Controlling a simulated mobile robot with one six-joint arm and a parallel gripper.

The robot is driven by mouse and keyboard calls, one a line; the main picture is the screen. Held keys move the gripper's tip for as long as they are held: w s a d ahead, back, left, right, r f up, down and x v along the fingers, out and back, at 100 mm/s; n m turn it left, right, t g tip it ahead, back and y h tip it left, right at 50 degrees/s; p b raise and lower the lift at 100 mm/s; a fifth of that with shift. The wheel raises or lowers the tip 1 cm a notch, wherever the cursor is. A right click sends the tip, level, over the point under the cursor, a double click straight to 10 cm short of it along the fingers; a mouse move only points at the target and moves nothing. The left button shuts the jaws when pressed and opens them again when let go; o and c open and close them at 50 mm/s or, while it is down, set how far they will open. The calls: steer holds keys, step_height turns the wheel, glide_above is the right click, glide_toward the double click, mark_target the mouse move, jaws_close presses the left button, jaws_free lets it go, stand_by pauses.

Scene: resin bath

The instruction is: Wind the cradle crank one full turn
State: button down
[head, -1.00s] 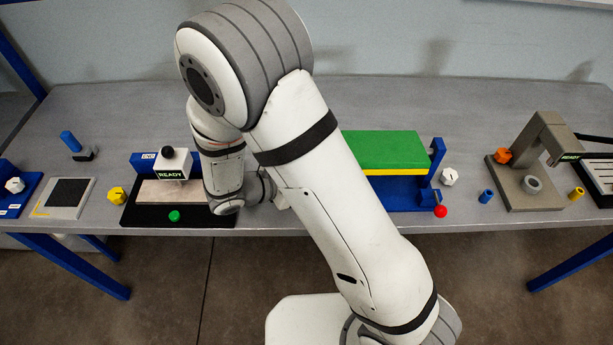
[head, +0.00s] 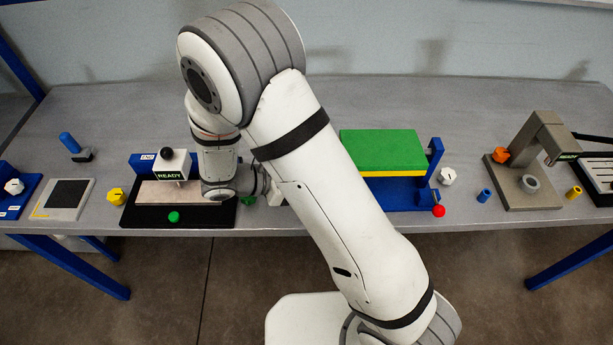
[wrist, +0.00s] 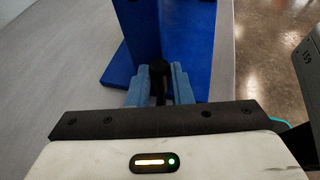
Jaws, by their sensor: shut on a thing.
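The cradle has a blue base (head: 400,192) and blue end uprights, with a green block (head: 383,150) lying over a yellow layer on it. My arm hides the cradle's left end in the head view. In the wrist view a blue upright (wrist: 137,28) and blue base (wrist: 186,45) stand ahead. My gripper (wrist: 158,86) has its pale blue fingers closed on either side of the black crank handle (wrist: 158,70). The rest of the crank is hidden, so its angle cannot be told. The gripper's fingers are hidden in the head view.
Left of my wrist is a black-based station (head: 205,216) with a READY sign (head: 171,176). A red knob (head: 438,211), white knob (head: 447,176) and blue cylinder (head: 485,196) are right of the cradle. A grey press (head: 540,196) stands farther right. The table's front edge is near.

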steer(key=shift+s+m+g, duration=0.35)
steer(key=shift+m+g, duration=0.55)
steer(key=shift+g, duration=0.2)
steer(key=c, duration=1.3)
jaws_free()
steer(key=shift+b+v, duration=0.5)
steer(key=shift+v, duration=3.45)
steer(key=shift+f, duration=0.15)
